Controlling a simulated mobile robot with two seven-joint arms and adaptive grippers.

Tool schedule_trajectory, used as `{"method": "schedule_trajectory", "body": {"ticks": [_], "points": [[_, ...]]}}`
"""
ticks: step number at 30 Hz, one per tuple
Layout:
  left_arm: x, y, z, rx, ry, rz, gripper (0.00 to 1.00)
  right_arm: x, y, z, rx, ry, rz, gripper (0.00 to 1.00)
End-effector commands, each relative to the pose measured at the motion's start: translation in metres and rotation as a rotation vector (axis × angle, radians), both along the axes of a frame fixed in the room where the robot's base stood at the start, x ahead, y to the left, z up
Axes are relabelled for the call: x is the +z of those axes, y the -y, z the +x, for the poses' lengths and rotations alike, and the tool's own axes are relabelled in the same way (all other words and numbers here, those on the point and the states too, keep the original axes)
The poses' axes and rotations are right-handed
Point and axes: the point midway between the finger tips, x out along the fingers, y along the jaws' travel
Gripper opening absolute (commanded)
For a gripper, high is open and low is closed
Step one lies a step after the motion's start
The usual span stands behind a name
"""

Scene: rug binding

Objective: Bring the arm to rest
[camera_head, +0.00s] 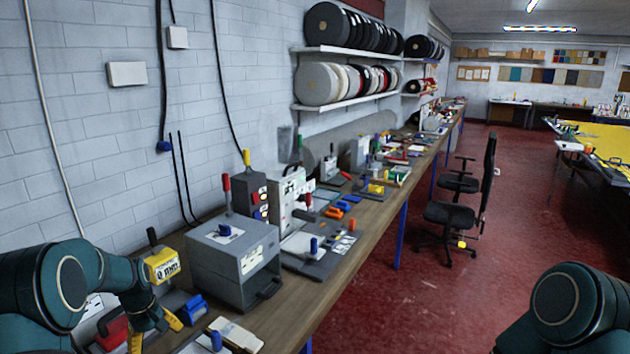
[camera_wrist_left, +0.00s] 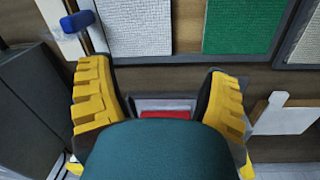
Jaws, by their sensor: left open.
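My left arm comes in at the lower left of the head view. Its gripper (camera_head: 153,332) has yellow fingers pointing down over the near end of the workbench (camera_head: 375,221). In the left wrist view the two yellow fingers of this gripper (camera_wrist_left: 160,100) stand wide apart. No object is held between them; a red item (camera_wrist_left: 166,114) shows beyond the gap. My right arm shows only as a teal joint at the lower right, over the red floor; its gripper is out of view.
A grey box machine (camera_head: 232,262) stands right of my left gripper. A blue item (camera_head: 191,309) lies close beside it. Several tools and machines line the bench. Shelves with rolls (camera_head: 345,84) hang above. A black chair (camera_head: 456,212) stands on the open red floor.

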Motion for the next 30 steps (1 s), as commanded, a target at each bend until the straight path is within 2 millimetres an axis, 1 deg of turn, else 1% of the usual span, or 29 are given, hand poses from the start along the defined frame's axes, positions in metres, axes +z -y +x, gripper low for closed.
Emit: {"method": "schedule_trajectory", "body": {"ticks": [1,2,3,5,6,8,9,12,15,18,21,25,27,30], "points": [[-0.022,0.022,-0.007,-0.046,0.003,-0.018,0.78,0.000,0.000,0.000,0.000,0.000,0.000,0.47],[-0.035,0.035,-0.011,-0.077,0.012,-0.025,0.78,0.000,0.000,0.000,-0.001,0.000,0.000,0.47],[-0.053,0.054,-0.018,-0.119,0.025,-0.037,0.78,0.000,0.000,0.000,-0.001,0.000,0.000,0.47],[-0.077,0.084,-0.031,-0.185,0.045,-0.056,0.78,0.000,0.000,-0.001,-0.001,-0.001,-0.001,0.47],[-0.092,0.105,-0.042,-0.230,0.062,-0.068,0.78,0.000,0.001,-0.001,-0.001,-0.001,-0.001,0.47],[-0.112,0.136,-0.061,-0.296,0.084,-0.087,0.78,0.000,0.001,-0.001,-0.001,-0.001,-0.001,0.47],[-0.123,0.157,-0.074,-0.339,0.103,-0.098,0.78,0.000,0.000,-0.001,-0.001,-0.001,-0.001,0.47],[-0.140,0.200,-0.109,-0.432,0.143,-0.124,0.78,0.000,0.001,0.000,-0.001,-0.001,-0.001,0.47],[-0.148,0.232,-0.139,-0.504,0.179,-0.143,0.78,0.000,0.000,0.000,-0.001,-0.001,-0.001,0.47],[-0.151,0.258,-0.167,-0.564,0.208,-0.160,0.78,0.000,0.000,0.000,-0.001,-0.001,-0.001,0.47],[-0.150,0.278,-0.194,-0.616,0.236,-0.174,0.78,0.000,0.001,0.000,-0.001,-0.001,-0.001,0.47],[-0.145,0.301,-0.227,-0.680,0.270,-0.194,0.78,0.000,0.000,0.000,-0.001,-0.001,-0.001,0.47],[-0.164,0.299,-0.222,-0.674,0.271,-0.186,0.78,-0.017,0.000,-0.001,0.001,-0.002,-0.001,0.47],[-0.180,0.299,-0.222,-0.673,0.267,-0.186,0.78,-0.035,-0.001,-0.002,0.001,-0.005,-0.003,0.47]]}}
